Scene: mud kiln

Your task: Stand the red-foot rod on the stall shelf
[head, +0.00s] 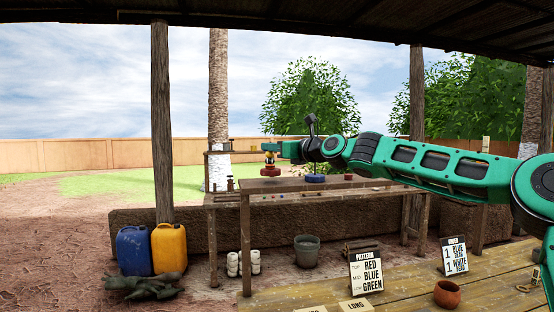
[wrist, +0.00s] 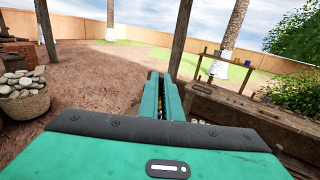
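The red-foot rod (head: 270,169) is small in the head view, upright at the tip of my gripper (head: 273,152), its red foot downward. The foot appears slightly above the wooden table behind it. My gripper appears shut around the rod's upper part. In the wrist view, my gripper's green fingers (wrist: 165,98) are close together, and the rod is mostly hidden there. The wooden stall shelf (head: 222,151) stands behind and left of my gripper, with small items on it. It also shows at the upper right of the wrist view (wrist: 226,60).
A wooden post (head: 161,120) stands to the left. Blue and yellow jugs (head: 169,249) stand on the ground. Sign cards (head: 366,274) and a clay pot (head: 447,294) stand on the near bench.

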